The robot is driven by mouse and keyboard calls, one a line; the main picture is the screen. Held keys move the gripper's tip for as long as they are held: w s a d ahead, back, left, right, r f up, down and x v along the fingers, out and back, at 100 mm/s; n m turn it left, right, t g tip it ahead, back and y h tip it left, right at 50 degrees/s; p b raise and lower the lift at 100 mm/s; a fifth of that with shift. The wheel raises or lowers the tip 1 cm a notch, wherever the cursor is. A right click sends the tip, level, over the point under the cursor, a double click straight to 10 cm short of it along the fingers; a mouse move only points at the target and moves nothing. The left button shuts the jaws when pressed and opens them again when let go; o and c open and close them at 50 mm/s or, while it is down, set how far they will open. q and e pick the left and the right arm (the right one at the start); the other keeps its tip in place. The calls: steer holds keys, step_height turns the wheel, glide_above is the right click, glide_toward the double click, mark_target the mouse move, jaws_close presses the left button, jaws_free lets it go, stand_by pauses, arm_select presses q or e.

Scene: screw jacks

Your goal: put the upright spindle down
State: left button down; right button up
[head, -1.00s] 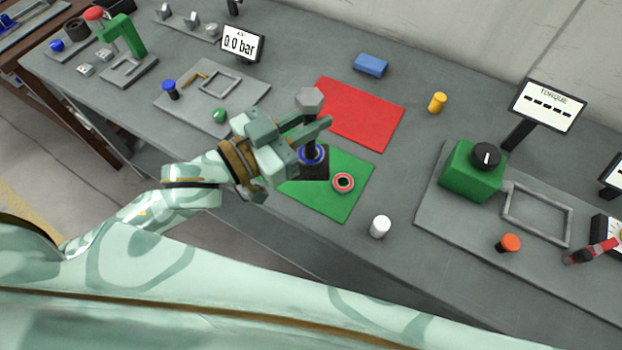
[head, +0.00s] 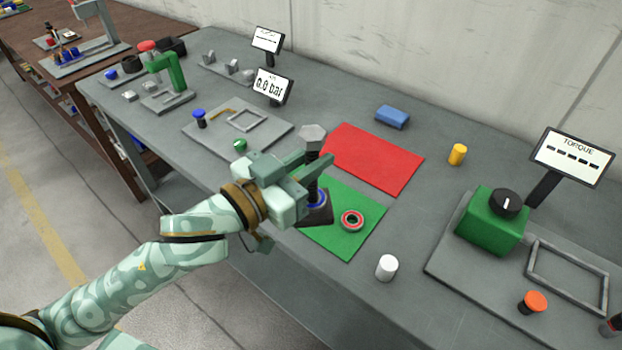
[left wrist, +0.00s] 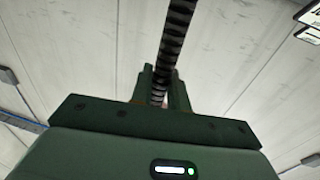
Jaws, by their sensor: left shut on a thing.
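The spindle (head: 313,186) is a dark threaded rod with a grey hexagonal head (head: 312,137). It stands upright over a dark square base (head: 319,217) with a blue ring, at the left part of the green mat (head: 345,244). Whether its lower end touches the base I cannot tell. My left gripper (head: 316,170) is shut around the rod just below the head. In the left wrist view the threaded rod (left wrist: 177,35) rises between my fingers (left wrist: 160,88). My right gripper is not in view.
A red-and-dark ring (head: 351,220) lies on the green mat close to the base. A bare red mat (head: 373,160) lies behind. A white cylinder (head: 386,267) stands to the right, and a green box with a black knob (head: 494,220) beyond it.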

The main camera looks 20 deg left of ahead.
arm_select(q)
steer(key=w+a+f+b, duration=0.1)
steer(key=w+f+b, duration=0.6)
steer(key=w+f, duration=0.3)
steer(key=shift+w+f, duration=0.25)
steer(key=shift+f, duration=0.25)
steer(key=c, duration=1.8)
jaws_free()
steer(key=shift+a+f, duration=0.1)
steer(key=shift+f, duration=0.15)
steer(key=o, duration=0.5)
steer(key=shift+c, duration=0.2)
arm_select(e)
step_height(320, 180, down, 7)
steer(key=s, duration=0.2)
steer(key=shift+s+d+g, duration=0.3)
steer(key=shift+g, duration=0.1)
arm_select(q)
steer(key=shift+s+r, duration=0.1)
steer(key=shift+r, duration=0.05)
